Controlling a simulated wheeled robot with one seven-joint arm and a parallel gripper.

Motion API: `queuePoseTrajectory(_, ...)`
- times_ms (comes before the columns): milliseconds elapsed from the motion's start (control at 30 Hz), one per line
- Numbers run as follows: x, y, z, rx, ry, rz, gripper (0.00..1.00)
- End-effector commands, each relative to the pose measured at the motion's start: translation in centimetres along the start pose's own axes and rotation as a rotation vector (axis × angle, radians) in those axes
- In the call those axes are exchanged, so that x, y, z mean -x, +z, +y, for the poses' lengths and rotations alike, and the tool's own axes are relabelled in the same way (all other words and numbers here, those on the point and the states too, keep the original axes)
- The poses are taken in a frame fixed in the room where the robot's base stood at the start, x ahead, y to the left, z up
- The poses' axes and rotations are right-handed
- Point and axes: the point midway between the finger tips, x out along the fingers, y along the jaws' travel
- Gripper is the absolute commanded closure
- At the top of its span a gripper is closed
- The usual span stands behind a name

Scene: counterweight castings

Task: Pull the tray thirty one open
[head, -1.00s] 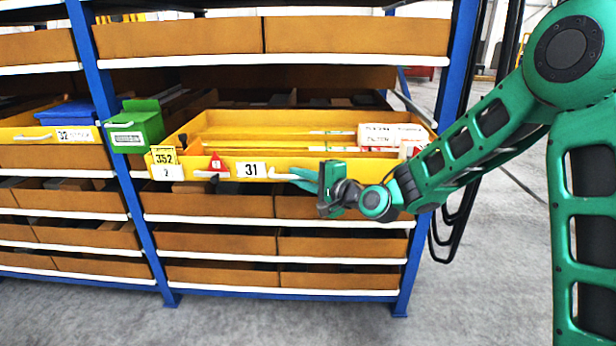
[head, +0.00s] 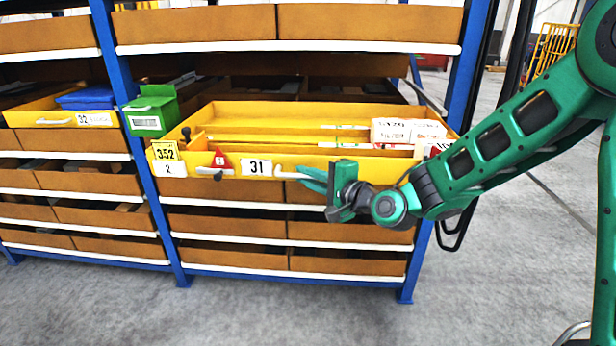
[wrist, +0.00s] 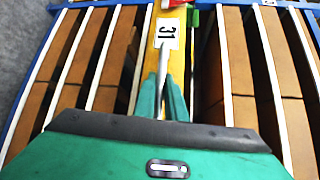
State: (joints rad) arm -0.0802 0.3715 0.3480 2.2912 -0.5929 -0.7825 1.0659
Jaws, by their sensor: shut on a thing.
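The tray thirty one is a wide yellow tray (head: 310,164) with a white label reading 31 (head: 257,168) on its front. It sticks out from the shelf rack. White handles are on its front. My gripper (head: 312,180) is shut on the white handle (head: 290,175) right of the label. In the wrist view the fingers (wrist: 163,95) close on the handle (wrist: 162,75), below the 31 label (wrist: 167,33). White boxes (head: 408,131) lie in the tray's right part.
A red triangular tag (head: 220,160) and a yellow 352 tag (head: 165,150) sit on the tray's left front. A green bin (head: 150,115) and yellow tray 32 (head: 60,118) are to the left. Blue posts (head: 425,240) frame the rack. The grey floor (head: 300,315) in front is clear.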

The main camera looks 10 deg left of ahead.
Motion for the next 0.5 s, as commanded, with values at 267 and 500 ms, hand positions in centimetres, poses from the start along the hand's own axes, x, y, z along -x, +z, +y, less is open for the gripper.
queuePoseTrajectory(267, -0.1, 0.53, 0.37, -0.003, 0.009, -0.01, 0.71)
queuePoseTrajectory(500, -0.05, 0.29, 0.15, 0.0, 0.004, -0.004, 0.71)
